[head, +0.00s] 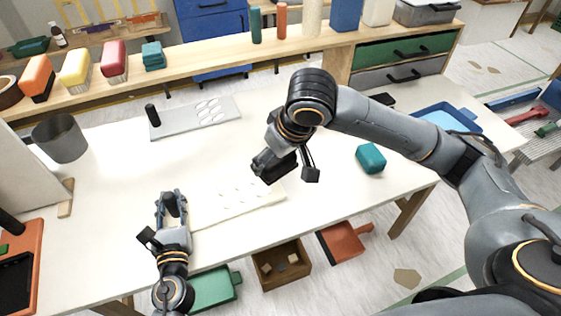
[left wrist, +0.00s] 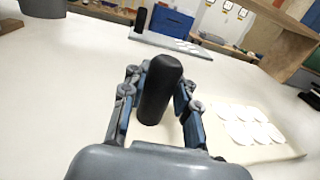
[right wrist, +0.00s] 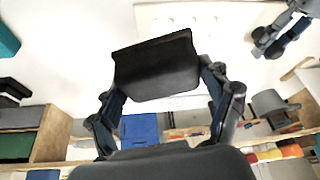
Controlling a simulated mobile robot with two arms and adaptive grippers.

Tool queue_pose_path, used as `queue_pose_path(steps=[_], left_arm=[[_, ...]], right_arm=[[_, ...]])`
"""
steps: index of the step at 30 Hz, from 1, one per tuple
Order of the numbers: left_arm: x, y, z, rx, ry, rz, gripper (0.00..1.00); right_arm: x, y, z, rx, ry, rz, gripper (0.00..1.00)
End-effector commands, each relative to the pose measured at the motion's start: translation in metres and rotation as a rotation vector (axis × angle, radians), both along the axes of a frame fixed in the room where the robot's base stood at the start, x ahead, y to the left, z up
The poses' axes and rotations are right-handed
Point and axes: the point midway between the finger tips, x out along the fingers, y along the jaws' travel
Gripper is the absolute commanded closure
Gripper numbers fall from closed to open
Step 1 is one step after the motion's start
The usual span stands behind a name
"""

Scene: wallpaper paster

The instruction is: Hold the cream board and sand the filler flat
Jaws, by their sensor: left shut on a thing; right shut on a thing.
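The cream board (head: 262,203) lies on the white table with several white filler patches on it. It also shows in the left wrist view (left wrist: 285,151) and beyond the block in the right wrist view. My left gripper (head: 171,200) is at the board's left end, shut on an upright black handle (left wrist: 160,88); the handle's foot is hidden. My right gripper (head: 270,168) is shut on a black sanding block (right wrist: 157,68) near the board's back right part. I cannot tell whether the block touches the board.
A grey board (head: 180,120) with a black handle and white patches lies behind. A grey mug (head: 60,138) stands at the left. A teal block (head: 370,158) and a blue tray (head: 447,119) are at the right. A shelf with several coloured blocks runs along the back.

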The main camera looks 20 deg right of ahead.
Motion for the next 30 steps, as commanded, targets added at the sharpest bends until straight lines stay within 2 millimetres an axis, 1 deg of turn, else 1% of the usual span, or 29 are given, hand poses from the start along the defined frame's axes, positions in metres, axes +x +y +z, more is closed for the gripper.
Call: queue_pose_path(steps=[1,6,12,15,18,21,24,30], left_arm=[[-0.002,0.000,-0.006,0.002,0.011,-0.002,1.00],[-0.002,0.000,-0.006,0.002,0.011,-0.002,1.00],[-0.002,0.000,-0.007,0.002,0.012,-0.002,1.00],[-0.002,0.000,-0.007,0.002,0.012,-0.001,1.00],[-0.002,0.000,-0.007,0.002,0.013,-0.001,1.00],[-0.002,0.000,-0.007,0.002,0.013,-0.001,1.00],[-0.002,0.000,-0.007,0.002,0.013,-0.001,1.00],[-0.002,0.000,-0.007,0.002,0.013,-0.001,1.00]], right_arm=[[0.007,0.012,-0.004,0.006,0.003,0.087,0.53],[0.027,0.048,-0.012,0.008,0.002,0.411,0.53],[0.044,0.090,-0.020,0.006,0.000,0.772,0.53],[0.049,0.107,-0.024,0.006,0.000,0.915,0.53],[0.052,0.119,-0.026,0.003,-0.002,1.021,0.53],[0.054,0.127,-0.028,0.001,-0.003,1.088,0.53],[0.054,0.130,-0.029,0.000,-0.002,1.118,0.53],[0.054,0.130,-0.029,-0.001,-0.002,1.123,0.53]])
